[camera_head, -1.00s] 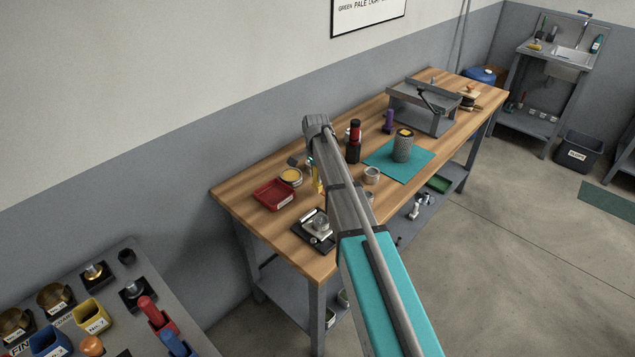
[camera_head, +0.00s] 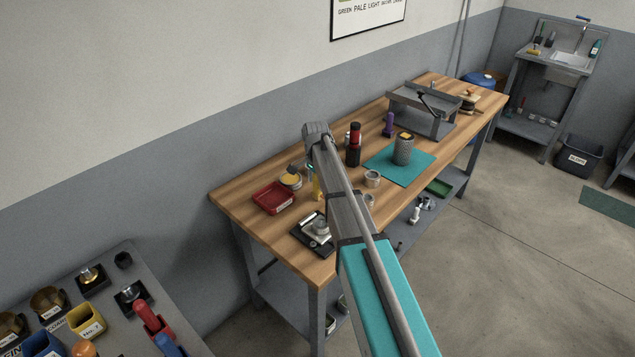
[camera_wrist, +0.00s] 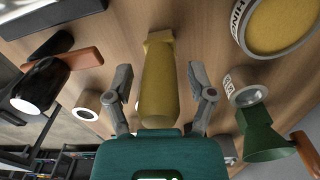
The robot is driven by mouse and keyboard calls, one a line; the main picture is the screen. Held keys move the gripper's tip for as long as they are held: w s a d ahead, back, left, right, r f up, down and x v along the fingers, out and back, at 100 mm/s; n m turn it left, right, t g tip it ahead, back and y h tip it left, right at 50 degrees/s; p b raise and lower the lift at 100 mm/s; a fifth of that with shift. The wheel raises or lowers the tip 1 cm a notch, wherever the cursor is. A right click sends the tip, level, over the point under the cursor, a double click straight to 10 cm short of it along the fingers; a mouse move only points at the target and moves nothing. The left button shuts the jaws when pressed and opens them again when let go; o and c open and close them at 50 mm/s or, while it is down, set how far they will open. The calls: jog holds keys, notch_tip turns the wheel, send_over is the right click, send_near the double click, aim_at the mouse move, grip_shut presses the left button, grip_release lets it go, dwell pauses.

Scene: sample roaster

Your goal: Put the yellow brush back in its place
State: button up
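The yellow brush (camera_wrist: 158,85) is upright in the wrist view, centred between the two fingers of my gripper (camera_wrist: 159,78). A gap shows on each side of it, so the fingers are open and do not appear to touch it. In the head view, a slim yellow piece (camera_head: 317,187), seemingly the same brush, shows just left of my arm above the wooden bench. My gripper is largely hidden behind my arm there. I cannot tell which spot is the brush's place.
A red tray (camera_head: 273,198) and a round yellow-topped tin (camera_head: 291,181) are left of my arm. A black device with a metal cup (camera_head: 315,232) sits near the bench's front. A teal mat (camera_head: 385,165) holds a grey cylinder (camera_head: 402,150). A green funnel-like object (camera_wrist: 258,128) is close by on the right.

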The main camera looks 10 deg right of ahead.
jog(key=shift+r, duration=0.15)
dwell(0.3)
notch_tip(320, 180, up, 12)
jog(key=p, duration=1.2)
jog(key=shift+w, duration=0.1)
dwell(0.5)
jog(key=s+n, duration=1.2)
jog(key=s, duration=1.7)
jog(key=shift+s+d+n, duration=0.25)
jog(key=shift+n, duration=0.05)
